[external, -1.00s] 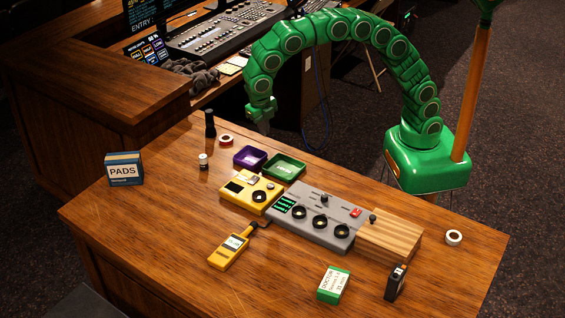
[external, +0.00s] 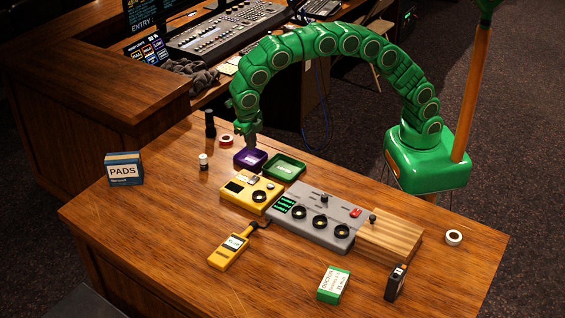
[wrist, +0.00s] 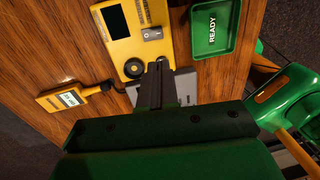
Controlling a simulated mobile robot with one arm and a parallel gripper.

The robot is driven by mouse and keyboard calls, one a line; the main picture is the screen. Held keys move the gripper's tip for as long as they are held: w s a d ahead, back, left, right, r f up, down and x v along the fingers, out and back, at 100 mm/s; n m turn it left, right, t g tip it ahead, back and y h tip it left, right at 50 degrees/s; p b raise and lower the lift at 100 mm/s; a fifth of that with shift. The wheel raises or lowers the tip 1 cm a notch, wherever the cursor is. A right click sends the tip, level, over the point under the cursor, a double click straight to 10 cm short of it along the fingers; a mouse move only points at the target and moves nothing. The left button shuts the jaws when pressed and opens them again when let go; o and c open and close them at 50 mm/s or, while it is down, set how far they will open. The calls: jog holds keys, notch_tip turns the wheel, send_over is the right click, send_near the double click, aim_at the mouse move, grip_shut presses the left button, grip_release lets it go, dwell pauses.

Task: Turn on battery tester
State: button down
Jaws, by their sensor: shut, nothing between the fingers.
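The yellow box (external: 243,199), which looks like the battery tester, sits on the wooden desk beside the grey console. It has a dark screen, a small pale rocker switch (wrist: 152,34) and a black round ring; it also shows at the top of the wrist view (wrist: 124,49). My gripper (external: 253,144) is shut and empty, raised near the purple tray behind the box. In the wrist view its shut fingers (wrist: 157,63) overlap the box's lower edge in the picture and do not cover the switch. I see no contact.
The purple tray (external: 250,158) and green READY tray (external: 285,167) stand behind the box. The grey console (external: 317,221) adjoins its right side. A yellow handheld meter (external: 229,252) lies in front, with a black lead running towards the box. The desk's left front is mostly clear.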

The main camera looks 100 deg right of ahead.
aim_at(256, 177)
jog(key=f, duration=0.9)
jog(key=s+d+f, duration=0.1)
jog(key=f, duration=0.3)
jog(key=shift+s+d+f, duration=0.1)
jog(key=shift+f, duration=0.2)
jog(key=shift+f, duration=0.2)
jog(key=shift+w+a+r, duration=0.25)
jog(key=shift+w+a, duration=0.25)
dwell(0.5)
notch_tip(256, 177, up, 14)
jog(key=s+d, duration=0.1)
dwell(0.5)
jog(key=shift+s+d, duration=0.15)
